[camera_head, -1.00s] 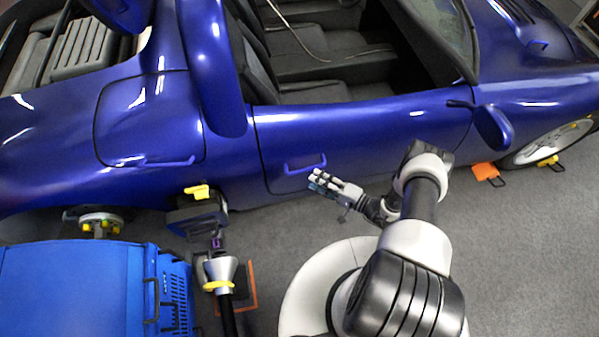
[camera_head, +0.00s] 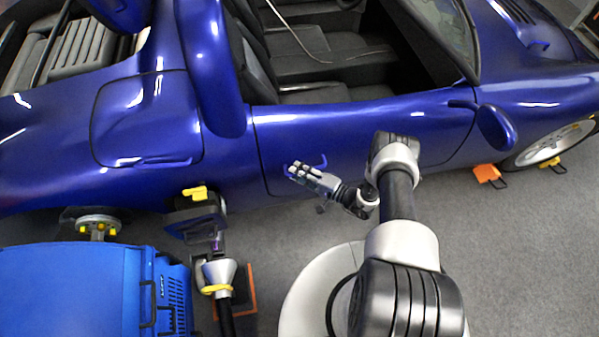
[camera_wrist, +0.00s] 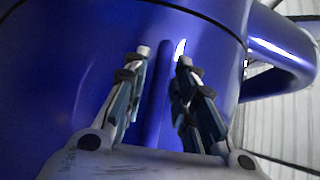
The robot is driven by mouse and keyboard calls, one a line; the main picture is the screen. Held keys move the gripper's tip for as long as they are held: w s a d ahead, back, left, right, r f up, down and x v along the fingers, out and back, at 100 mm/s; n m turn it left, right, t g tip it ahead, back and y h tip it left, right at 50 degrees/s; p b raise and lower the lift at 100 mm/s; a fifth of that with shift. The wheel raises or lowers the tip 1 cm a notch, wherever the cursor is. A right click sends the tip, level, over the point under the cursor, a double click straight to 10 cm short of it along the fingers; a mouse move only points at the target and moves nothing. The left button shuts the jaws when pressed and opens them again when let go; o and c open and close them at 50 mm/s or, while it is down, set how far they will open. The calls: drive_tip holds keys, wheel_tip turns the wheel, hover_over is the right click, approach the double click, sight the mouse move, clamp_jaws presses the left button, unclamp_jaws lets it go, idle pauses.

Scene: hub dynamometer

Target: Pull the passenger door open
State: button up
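The passenger door (camera_head: 350,135) is the blue panel on the side of the car, and its seams look closed. Its blue bar handle (camera_head: 321,161) is partly hidden behind my gripper (camera_head: 294,172) in the head view. In the wrist view the handle (camera_wrist: 160,85) runs lengthwise between the two fingers of my gripper (camera_wrist: 164,58). The fingers are open, with a gap to the handle on each side. I cannot tell how deep the handle lies between them.
A blue cabinet (camera_head: 70,290) stands at the lower left. A dynamometer unit with a yellow part (camera_head: 195,193) is beside the bare wheel hub (camera_head: 98,228). Grey floor is free at the right.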

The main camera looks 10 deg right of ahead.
clamp_jaws()
drive_tip(key=shift+s, duration=0.1)
idle(0.4)
